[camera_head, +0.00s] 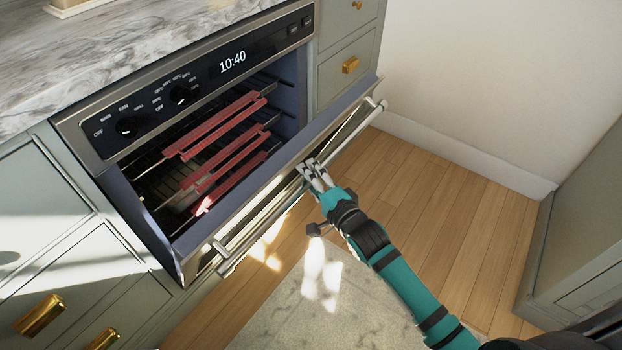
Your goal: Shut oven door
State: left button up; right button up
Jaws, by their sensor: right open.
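The oven (185,98) is built into the counter front, with a black control panel reading 10:40. Its door (275,178) is hinged along the bottom and stands partly open, tilted out toward me. Racks with red bars (222,128) show inside. A metal bar handle (357,135) runs along the door's outer face. My right gripper (314,172) is open at the outer side of the door, near the middle of the handle. I cannot tell whether its fingers touch the door or handle. My left gripper is not in view.
A marble countertop (110,55) lies above the oven. Drawers with brass pulls (350,65) flank it. Wooden floor (440,200) and a pale rug (310,300) lie in front. A cabinet (585,230) stands at the right edge.

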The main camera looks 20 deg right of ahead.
grip_shut()
dwell(0.3)
dwell(0.3)
